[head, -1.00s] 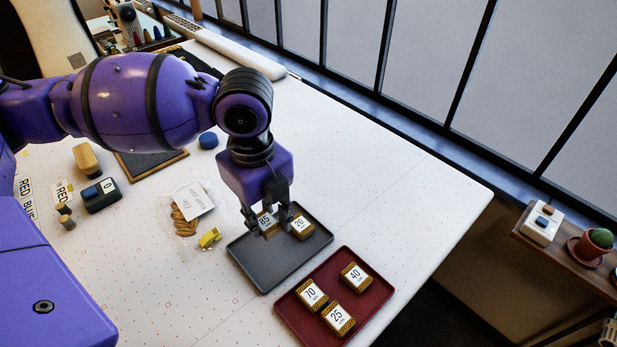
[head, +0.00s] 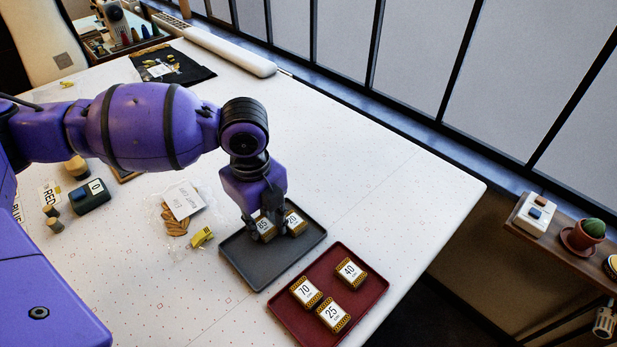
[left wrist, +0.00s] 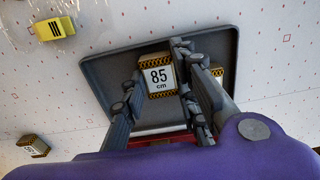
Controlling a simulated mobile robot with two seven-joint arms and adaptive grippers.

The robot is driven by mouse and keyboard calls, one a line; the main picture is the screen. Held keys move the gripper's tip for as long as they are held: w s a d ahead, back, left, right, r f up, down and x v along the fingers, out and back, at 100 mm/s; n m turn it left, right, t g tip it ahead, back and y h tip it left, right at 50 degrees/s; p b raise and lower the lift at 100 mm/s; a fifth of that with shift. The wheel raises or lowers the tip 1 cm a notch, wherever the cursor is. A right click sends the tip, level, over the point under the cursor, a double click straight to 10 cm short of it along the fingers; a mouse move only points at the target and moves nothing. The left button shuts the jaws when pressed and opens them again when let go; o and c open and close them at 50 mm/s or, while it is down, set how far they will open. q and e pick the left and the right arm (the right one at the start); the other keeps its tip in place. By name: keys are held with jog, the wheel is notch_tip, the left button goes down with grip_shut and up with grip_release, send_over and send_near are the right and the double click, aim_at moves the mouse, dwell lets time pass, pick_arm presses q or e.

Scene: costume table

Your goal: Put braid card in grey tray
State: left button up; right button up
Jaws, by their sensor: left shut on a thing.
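The 85 cm braid card (head: 265,228) has a white label and yellow-black patterned ends. It is at the grey tray (head: 262,273), over its floor; whether it touches the floor is hard to tell. My left gripper (head: 264,215) is shut on this card, with the fingers on either side of it. In the left wrist view the card (left wrist: 158,78) shows its label between the fingers, inside the tray rim. A 20 braid card (head: 294,222) lies in the tray just right of it, mostly behind a finger in the wrist view. My right gripper is out of view.
A dark red tray (head: 291,322) beside the grey one holds cards 70 (head: 305,292), 40 (head: 349,272) and 25 (head: 333,315). A clear bag (head: 183,205) and a yellow tag (head: 202,237) lie left of the grey tray. The table right of the trays is clear.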

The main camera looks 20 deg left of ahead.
aim_at(263, 226)
pick_arm(q)
jog(key=shift+s+f, duration=0.2)
jog(key=shift+f, duration=0.3)
jog(key=shift+s+f, duration=0.2)
jog(key=shift+f, duration=0.25)
grip_shut()
jog(key=o, duration=0.6)
grip_release()
jog(key=o, duration=0.3)
jog(key=shift+f, duration=0.1)
jog(key=shift+w+f, duration=0.1)
jog(key=shift+w, duration=0.05)
jog(key=shift+r, duration=0.2)
jog(key=r, duration=0.6)
jog(key=r+p, duration=0.1)
jog(key=r, duration=0.6)
jog(key=shift+w+r, duration=0.2)
jog(key=shift+r, duration=0.1)
